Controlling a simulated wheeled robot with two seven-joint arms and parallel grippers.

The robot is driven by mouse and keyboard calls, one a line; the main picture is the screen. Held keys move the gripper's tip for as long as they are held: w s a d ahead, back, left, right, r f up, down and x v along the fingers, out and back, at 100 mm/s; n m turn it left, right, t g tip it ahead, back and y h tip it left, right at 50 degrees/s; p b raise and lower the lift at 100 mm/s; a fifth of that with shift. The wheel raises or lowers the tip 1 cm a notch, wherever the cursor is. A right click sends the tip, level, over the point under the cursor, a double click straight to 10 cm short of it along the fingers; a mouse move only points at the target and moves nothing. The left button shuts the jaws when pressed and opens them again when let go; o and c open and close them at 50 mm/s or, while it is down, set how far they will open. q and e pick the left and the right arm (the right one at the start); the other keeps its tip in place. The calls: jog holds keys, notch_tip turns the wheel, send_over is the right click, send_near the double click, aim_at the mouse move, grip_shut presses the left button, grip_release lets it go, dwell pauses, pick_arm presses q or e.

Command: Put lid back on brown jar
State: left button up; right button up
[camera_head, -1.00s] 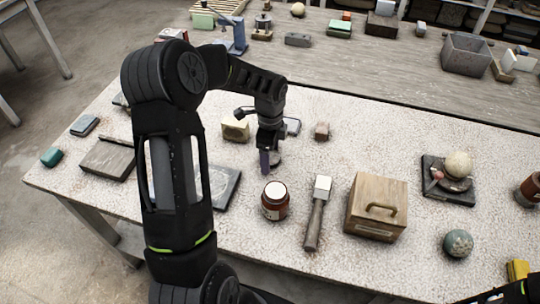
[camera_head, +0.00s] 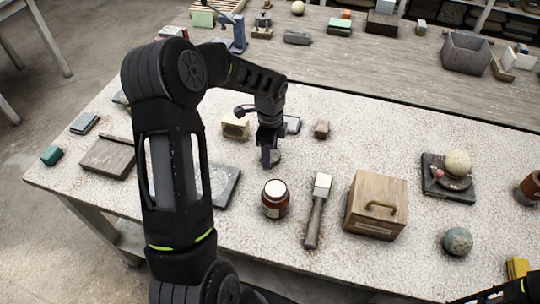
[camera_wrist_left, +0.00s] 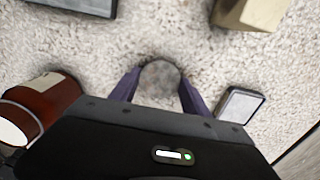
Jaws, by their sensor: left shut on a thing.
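The brown jar (camera_head: 275,201) stands upright on the speckled table, its white top facing up. It also shows at the left edge of the wrist view (camera_wrist_left: 42,108). A small round grey lid (camera_wrist_left: 160,80) sits between the fingertips of my left gripper (camera_head: 270,157). The gripper is shut on this lid at or just above the table, behind the jar in the head view and apart from it. The fingers partly hide the lid in the head view. My right gripper is not in view; only a dark part of that arm shows at the bottom right.
A mallet (camera_head: 318,212) and a wooden box with a handle (camera_head: 375,206) stand right of the jar. A pale yellow block (camera_head: 235,127), a small brown block (camera_head: 321,129) and a dark flat slab (camera_head: 226,186) lie around the gripper. Bare table lies between lid and jar.

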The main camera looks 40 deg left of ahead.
pick_arm(q)
jog(key=c, duration=0.7)
jog(key=shift+o, duration=0.2)
jog(key=shift+r, duration=0.1)
notch_tip(320, 180, up, 10)
jog(key=b, duration=0.1)
jog(key=shift+b, duration=0.35)
